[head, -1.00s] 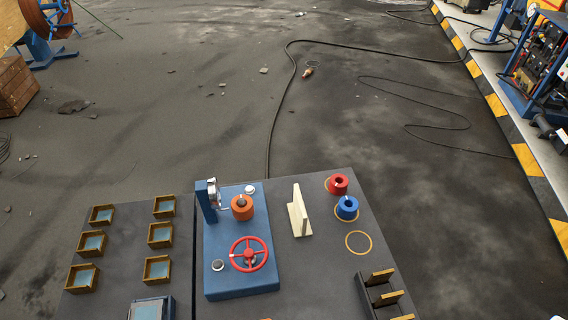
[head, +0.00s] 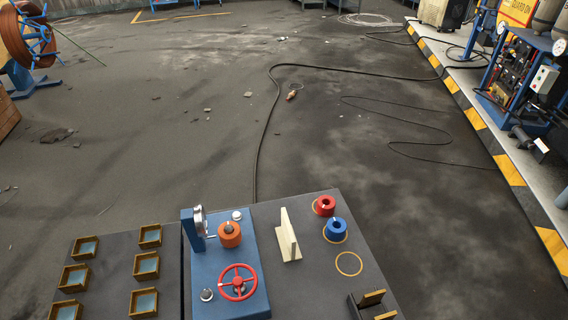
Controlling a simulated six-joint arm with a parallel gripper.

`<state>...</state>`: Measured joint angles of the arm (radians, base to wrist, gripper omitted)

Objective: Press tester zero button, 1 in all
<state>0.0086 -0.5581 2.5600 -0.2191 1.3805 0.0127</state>
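The blue tester (head: 229,303) stands on the dark bench at the bottom of the head view. It carries a round gauge (head: 199,220) on an upright, an orange collar (head: 229,235) with a dark centre and a red handwheel (head: 238,282). One silver button (head: 207,295) sits left of the handwheel. Another small silver round part (head: 237,215) sits behind the orange collar. I cannot tell from any marking which is the zero button. My gripper is not in view, and nothing touches the tester.
Several small brass-coloured trays (head: 146,265) lie left. A slotted dark rack (head: 366,302) is at front right.

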